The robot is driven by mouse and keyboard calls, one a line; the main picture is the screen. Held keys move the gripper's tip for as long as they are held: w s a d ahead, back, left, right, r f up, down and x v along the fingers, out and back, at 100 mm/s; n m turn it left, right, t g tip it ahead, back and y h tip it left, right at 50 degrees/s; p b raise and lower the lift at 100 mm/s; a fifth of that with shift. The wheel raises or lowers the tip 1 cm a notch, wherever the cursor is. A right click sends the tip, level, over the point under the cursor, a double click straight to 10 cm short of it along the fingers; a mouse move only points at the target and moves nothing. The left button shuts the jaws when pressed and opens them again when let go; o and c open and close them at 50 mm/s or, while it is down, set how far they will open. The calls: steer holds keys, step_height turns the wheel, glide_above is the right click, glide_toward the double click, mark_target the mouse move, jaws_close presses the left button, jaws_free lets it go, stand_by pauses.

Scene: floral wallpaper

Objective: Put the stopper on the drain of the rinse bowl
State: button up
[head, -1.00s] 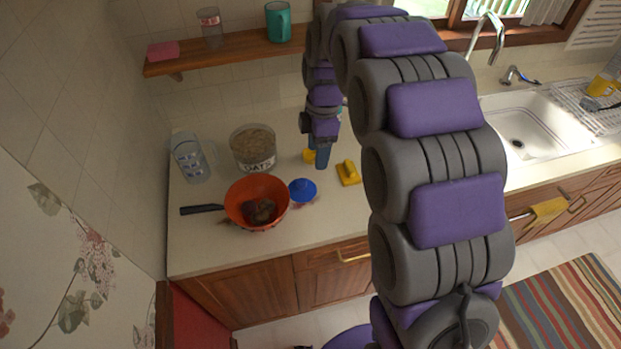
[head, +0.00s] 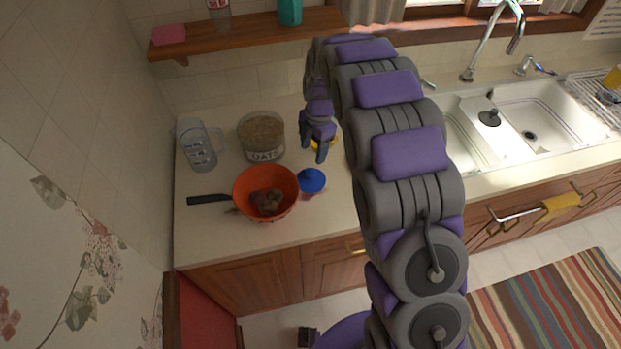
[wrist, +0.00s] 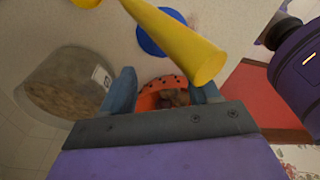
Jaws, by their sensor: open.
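A dark grey round stopper (head: 490,118) with a small knob lies on the white divider between the two sink basins in the head view. The right basin (head: 555,110) has a dark drain hole (head: 529,135) in its floor, uncovered. The left basin (head: 462,145) is partly hidden behind my arm, and its drain is not visible. I cannot tell which basin is the rinse bowl. My gripper (head: 319,154) is over the counter left of the sink, well away from the stopper. Its blue fingers are apart and empty in the wrist view (wrist: 165,92).
A red colander (head: 245,185), blue-lidded container (head: 311,180), oats jar (head: 262,137) and clear jug (head: 197,148) stand on the counter near my gripper. A yellow object (wrist: 185,45) is close to it. A tall faucet (head: 514,35) rises behind the sink.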

mark_target(310, 171)
steer(key=shift+a+f, duration=0.15)
steer(key=shift+f, duration=0.45)
steer(key=shift+a+f, duration=0.15)
steer(key=shift+f, duration=0.45)
steer(key=shift+s+d+f, duration=0.15)
steer(key=shift+d+f, duration=0.1)
steer(key=shift+f, duration=0.3)
steer(key=f, duration=0.1)
steer(key=f+b, duration=0.1)
steer(key=f, duration=0.2)
steer(key=shift+s+a+f, duration=0.3)
steer(key=shift+s+f, duration=0.05)
steer(key=shift+a+r, duration=0.1)
steer(key=c, duration=0.6)
jaws_close()
